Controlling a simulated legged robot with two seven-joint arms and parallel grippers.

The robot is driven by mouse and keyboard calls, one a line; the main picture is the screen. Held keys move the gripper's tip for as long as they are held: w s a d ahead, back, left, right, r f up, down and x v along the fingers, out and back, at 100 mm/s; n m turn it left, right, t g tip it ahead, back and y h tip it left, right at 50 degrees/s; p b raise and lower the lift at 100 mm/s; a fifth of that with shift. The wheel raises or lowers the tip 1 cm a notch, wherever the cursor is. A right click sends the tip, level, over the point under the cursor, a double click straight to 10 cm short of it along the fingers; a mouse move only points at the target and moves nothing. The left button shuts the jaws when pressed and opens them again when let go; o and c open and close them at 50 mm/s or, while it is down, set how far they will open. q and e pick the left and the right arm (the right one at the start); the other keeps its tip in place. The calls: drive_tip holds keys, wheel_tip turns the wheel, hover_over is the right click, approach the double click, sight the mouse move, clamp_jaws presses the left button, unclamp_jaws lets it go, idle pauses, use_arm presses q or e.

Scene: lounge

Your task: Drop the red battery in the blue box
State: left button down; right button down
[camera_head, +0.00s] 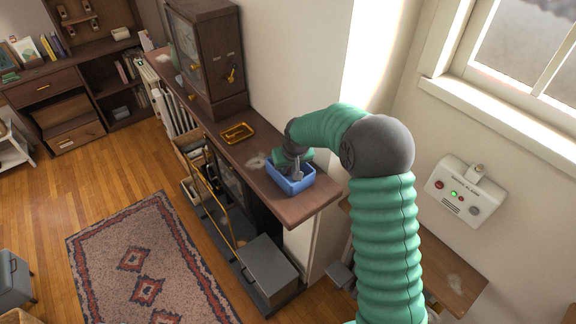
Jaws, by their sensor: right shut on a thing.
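The blue box (291,186) stands on the wooden mantel shelf, near its right end. My right arm comes in from the lower right, and my right gripper (296,173) points down into the opening of the box. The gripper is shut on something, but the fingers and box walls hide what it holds. I cannot make out the red battery in this view. My left gripper is not in view.
A small yellow tray (238,133) sits on the mantel (262,160) left of the box. A dark wooden cabinet (207,60) stands farther back. A grey metal box (268,272) is below. A white wall panel (466,191) is at the right.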

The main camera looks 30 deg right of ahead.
drive_tip(key=shift+f, duration=0.1)
drive_tip(key=c, duration=1.8)
unclamp_jaws()
drive_tip(key=shift+s, duration=0.1)
drive_tip(key=o, duration=0.3)
drive_tip(key=shift+s+d, duration=0.15)
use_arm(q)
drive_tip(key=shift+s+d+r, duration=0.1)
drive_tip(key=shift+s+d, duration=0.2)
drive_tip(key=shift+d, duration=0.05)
use_arm(e)
drive_tip(key=shift+o, duration=0.2)
drive_tip(key=shift+s+d, duration=0.1)
drive_tip(key=shift+d, duration=0.1)
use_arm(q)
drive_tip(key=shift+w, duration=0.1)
